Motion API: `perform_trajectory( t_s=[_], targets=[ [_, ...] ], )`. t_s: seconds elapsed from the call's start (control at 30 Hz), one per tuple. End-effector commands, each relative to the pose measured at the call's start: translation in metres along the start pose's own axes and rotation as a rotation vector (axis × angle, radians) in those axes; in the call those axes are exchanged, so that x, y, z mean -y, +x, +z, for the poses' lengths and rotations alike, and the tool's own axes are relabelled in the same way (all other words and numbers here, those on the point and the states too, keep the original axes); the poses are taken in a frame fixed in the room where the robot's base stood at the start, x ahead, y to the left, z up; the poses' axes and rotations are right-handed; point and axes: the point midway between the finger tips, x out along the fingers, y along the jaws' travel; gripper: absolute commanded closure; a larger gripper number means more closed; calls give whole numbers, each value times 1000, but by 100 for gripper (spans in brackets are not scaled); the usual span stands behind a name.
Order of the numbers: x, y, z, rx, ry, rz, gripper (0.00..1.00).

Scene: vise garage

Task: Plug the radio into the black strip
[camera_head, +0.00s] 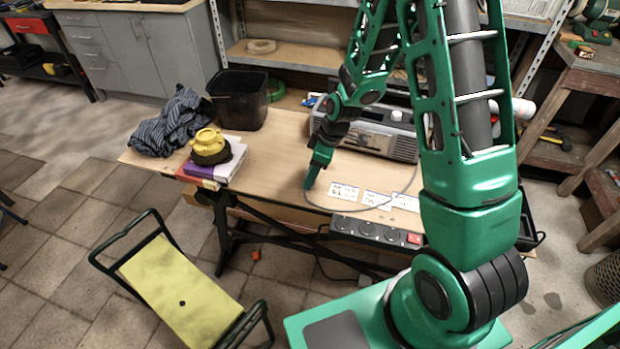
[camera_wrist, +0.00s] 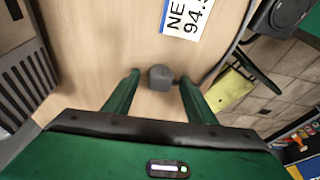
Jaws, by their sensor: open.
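The grey radio (camera_head: 378,134) stands at the back of the workbench; its grille side (camera_wrist: 22,85) shows at the left of the wrist view. A thin grey cable (camera_head: 408,185) curves from its right across the bench toward my gripper. A grey plug (camera_wrist: 161,77) lies on the wood between my fingers, with small gaps on both sides. My gripper (camera_head: 308,186) points down, open, close over the bench; it hides the plug in the head view. The black strip (camera_head: 370,230) sits along the bench's front edge, right of my gripper, with several round sockets and a red switch.
White number plates (camera_head: 344,191) lie between the radio and the strip; one (camera_wrist: 185,18) is near the plug. Books (camera_head: 228,165) with a yellow-black object, a striped cloth (camera_head: 172,122) and a black bin (camera_head: 238,97) occupy the left. A yellow-seated stool (camera_head: 180,290) stands in front.

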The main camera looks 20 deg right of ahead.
Motion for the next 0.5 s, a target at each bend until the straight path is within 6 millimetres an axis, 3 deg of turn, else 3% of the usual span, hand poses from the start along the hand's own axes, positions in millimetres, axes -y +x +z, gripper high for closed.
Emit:
perform_trajectory(
  t_s=[0.27, 0.43, 0.5],
  targets=[
    [0, 0, 0, 0, 0, 0, 49],
    [0, 0, 0, 0, 0, 0, 87],
    [0, 0, 0, 0, 0, 0, 91]
  ],
)
